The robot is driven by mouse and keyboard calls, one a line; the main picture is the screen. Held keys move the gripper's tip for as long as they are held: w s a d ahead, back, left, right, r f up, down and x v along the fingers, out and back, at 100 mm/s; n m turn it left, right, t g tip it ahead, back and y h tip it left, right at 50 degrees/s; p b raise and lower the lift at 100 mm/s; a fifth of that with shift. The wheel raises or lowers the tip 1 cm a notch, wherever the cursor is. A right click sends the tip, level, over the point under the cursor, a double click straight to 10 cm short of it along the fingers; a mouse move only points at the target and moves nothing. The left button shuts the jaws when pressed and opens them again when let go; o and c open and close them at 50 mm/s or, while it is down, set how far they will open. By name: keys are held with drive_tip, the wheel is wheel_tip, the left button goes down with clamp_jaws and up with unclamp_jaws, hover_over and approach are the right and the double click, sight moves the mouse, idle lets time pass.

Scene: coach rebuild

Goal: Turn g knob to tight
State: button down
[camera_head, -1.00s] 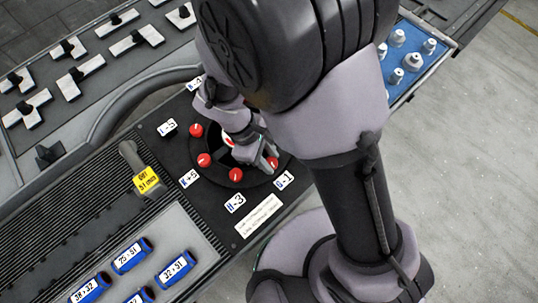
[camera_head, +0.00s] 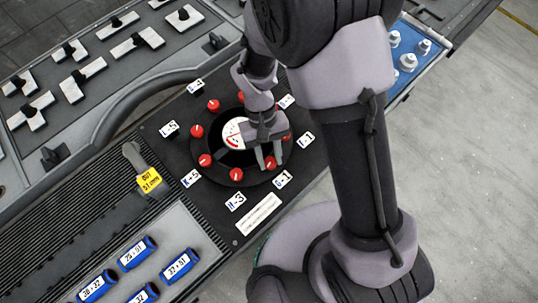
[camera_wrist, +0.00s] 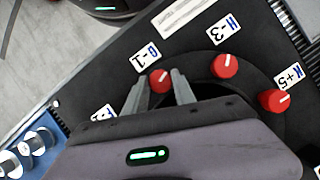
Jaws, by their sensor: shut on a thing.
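The g knob (camera_wrist: 160,80) is a small red knob with a white pointer line, beside the "G -1" label (camera_wrist: 146,56) in the wrist view. My gripper (camera_wrist: 160,90) has one finger on each side of it and is shut on it. In the head view the g knob (camera_head: 271,163) shows between the fingertips of my gripper (camera_head: 268,160), at the lower right of the ring of red knobs. The "G -1" label (camera_head: 283,179) lies just outside the ring. The knob's lower part is hidden by my gripper in the wrist view.
Neighbouring red knobs H (camera_wrist: 225,65) and K (camera_wrist: 273,101) stand close by on the black panel. A white dial (camera_head: 234,133) sits in the ring's centre. Blue-labelled cylinders (camera_head: 138,252) lie at the lower left, and a blue tray (camera_head: 398,65) stands at the upper right.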

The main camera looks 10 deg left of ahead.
drive_tip(key=shift+d+m+y, duration=0.1)
drive_tip(key=shift+m+y, duration=0.7)
drive_tip(key=shift+m, duration=1.3)
drive_tip(key=c, duration=1.1)
unclamp_jaws()
drive_tip(key=shift+g, duration=0.3)
drive_tip(key=shift+o, duration=0.2)
drive_tip(key=p+v, duration=0.6)
drive_tip(key=v, duration=1.1)
drive_tip(key=shift+r, duration=0.2)
drive_tip(key=shift+w+d, duration=0.1)
